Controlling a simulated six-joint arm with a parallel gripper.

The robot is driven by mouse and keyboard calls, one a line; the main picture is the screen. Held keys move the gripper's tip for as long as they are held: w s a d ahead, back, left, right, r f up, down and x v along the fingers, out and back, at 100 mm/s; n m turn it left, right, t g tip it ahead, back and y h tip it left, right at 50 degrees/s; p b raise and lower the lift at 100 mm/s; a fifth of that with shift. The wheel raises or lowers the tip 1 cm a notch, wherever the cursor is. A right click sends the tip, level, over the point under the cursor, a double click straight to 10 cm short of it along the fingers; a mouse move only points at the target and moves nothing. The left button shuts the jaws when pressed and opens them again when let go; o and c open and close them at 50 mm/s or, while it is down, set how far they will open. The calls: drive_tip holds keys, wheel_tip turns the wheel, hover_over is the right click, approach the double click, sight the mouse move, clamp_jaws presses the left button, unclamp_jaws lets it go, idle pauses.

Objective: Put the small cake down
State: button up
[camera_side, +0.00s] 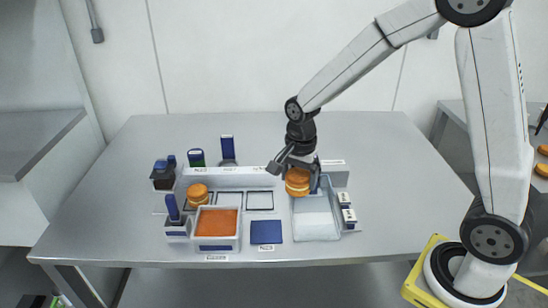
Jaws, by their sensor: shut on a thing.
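A small round cake (298,182), golden brown with a pale filling band, is between the jaws of my gripper (296,170). My gripper is shut on it, at the back part of a pale tray (316,225) on the right of the work station. I cannot tell whether the cake touches the tray or hangs just above it. A second similar cake (197,194) sits on the left, behind a container with an orange filling (218,222).
A dark blue square (266,232) lies between the orange container and the pale tray. Bottles (163,175) and blue-topped items (227,148) stand at the left and back. Small white boxes (347,208) stand right of the tray. The table (410,200) is clear at right.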

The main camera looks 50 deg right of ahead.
idle(0.4)
drive_tip(key=shift+n, duration=0.4)
drive_tip(key=s+d+f, duration=0.1)
drive_tip(key=s, duration=0.1)
drive_tip(key=s+d+f, duration=0.1)
drive_tip(key=s+d, duration=0.1)
drive_tip(key=shift+d+f, duration=0.2)
drive_tip(key=shift+f, duration=0.2)
drive_tip(key=shift+f, duration=0.1)
drive_tip(key=shift+f, duration=2.75)
drive_tip(key=shift+f, duration=2.1)
drive_tip(key=shift+f, duration=0.15)
